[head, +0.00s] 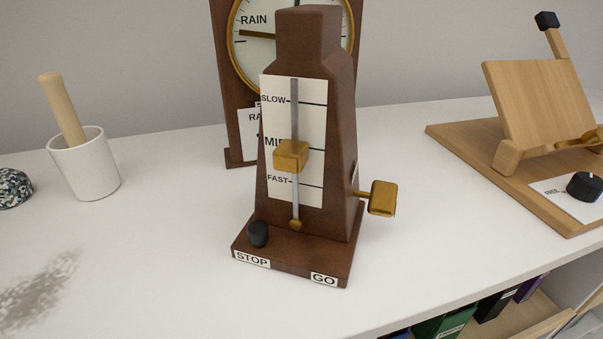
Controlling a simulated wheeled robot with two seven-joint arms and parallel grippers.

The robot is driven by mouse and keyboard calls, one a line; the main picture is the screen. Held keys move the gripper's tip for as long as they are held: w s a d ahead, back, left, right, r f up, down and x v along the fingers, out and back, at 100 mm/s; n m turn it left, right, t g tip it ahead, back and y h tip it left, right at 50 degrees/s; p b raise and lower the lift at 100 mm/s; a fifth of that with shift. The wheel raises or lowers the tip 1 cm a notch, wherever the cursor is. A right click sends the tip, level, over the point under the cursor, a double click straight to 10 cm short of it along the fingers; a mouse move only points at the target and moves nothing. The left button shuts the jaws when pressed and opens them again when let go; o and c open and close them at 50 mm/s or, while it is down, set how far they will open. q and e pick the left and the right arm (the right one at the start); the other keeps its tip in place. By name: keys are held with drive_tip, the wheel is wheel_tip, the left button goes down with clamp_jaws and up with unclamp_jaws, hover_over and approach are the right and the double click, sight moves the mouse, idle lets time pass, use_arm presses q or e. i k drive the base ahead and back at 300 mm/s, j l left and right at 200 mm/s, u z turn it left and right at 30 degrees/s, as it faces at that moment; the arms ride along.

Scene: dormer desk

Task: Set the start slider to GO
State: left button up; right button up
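A brown wooden metronome (341,140) stands upright in the middle of the desk in the head view. Its start slider, a black knob (258,234), is on the base at the left end, above the STOP label (252,260). The GO label (324,279) is at the right end of the base's front edge. A brass weight (291,156) sits on the metal rod between the MID and FAST marks. A brass winding key (382,198) sticks out from the right side. Neither gripper shows in this view.
A dial instrument marked RAIN (235,90) stands close behind the metronome. A white mortar (85,165) with a wooden pestle is at left, beside a speckled object (13,188). A wooden stand (540,95) is at right.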

sight(258, 232)
drive_tip(key=k+l, duration=0.1)
drive_tip(key=k, duration=0.95)
